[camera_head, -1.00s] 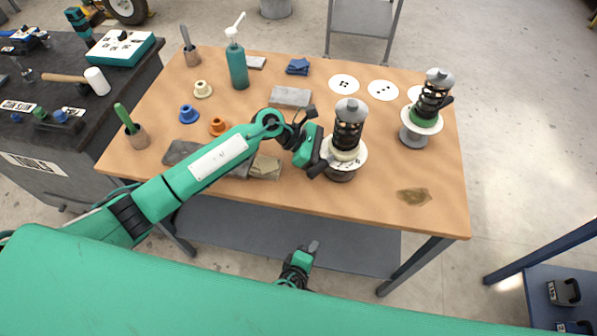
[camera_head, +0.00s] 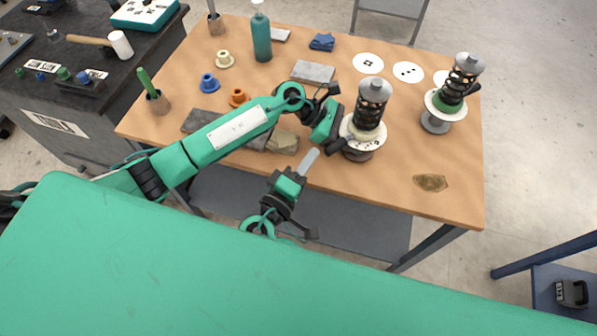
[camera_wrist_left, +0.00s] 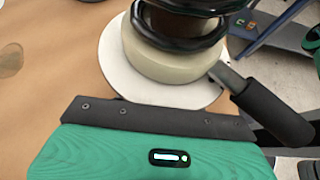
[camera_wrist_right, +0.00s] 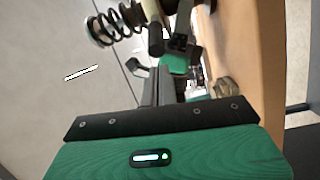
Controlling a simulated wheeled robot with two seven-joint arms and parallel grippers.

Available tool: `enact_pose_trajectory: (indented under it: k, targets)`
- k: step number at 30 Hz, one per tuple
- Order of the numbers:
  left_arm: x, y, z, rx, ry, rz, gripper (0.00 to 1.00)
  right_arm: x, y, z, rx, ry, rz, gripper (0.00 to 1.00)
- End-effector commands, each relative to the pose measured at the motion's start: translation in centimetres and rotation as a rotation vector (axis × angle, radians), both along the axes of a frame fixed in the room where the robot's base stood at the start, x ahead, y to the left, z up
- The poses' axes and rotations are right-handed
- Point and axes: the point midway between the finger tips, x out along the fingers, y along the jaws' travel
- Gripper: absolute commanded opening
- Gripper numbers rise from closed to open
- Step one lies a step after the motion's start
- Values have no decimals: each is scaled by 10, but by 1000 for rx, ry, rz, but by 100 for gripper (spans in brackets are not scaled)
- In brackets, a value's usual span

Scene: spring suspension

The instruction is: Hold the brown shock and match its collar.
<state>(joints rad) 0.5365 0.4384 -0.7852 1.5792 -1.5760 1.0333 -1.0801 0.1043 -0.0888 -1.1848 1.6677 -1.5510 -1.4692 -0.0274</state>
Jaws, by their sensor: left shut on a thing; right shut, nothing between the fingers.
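The shock in the middle of the table (camera_head: 371,99) stands upright, with a dark spring, grey cap, cream collar (camera_head: 361,130), white round plate and brownish base (camera_head: 357,154). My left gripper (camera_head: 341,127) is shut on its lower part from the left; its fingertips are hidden. The left wrist view shows the cream collar (camera_wrist_left: 165,65) close up. My right gripper (camera_head: 310,160) is shut and empty at the table's front edge, left of and below this shock; its fingers also show in the right wrist view (camera_wrist_right: 156,85). Loose cream (camera_head: 225,60), blue (camera_head: 209,83) and orange (camera_head: 238,97) collars sit at the left.
A second shock (camera_head: 460,85) with a green collar stands at the right on a grey base. White dotted discs (camera_head: 368,63) lie behind the middle shock. A grey block (camera_head: 312,72), teal bottle (camera_head: 261,38) and brown patch (camera_head: 431,183) are also there. The front right is mostly clear.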

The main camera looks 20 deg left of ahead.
Motion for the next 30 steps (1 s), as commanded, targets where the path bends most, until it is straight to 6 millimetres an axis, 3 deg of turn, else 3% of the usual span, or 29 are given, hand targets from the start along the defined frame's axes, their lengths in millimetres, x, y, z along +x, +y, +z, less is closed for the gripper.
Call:
enact_pose_trajectory:
  k: [3,9,23,30]
  targets:
    - [0,1,-3,5,2,2,12,16,-5,1,-1,-2,0,0]
    - [0,1,-3,5,2,2,12,27,-8,1,0,1,-1,0]
    - [0,1,-3,5,2,2,12,27,-10,0,-1,2,11,0]
    - [0,1,-3,5,2,2,12,20,-21,0,-2,2,99,0]
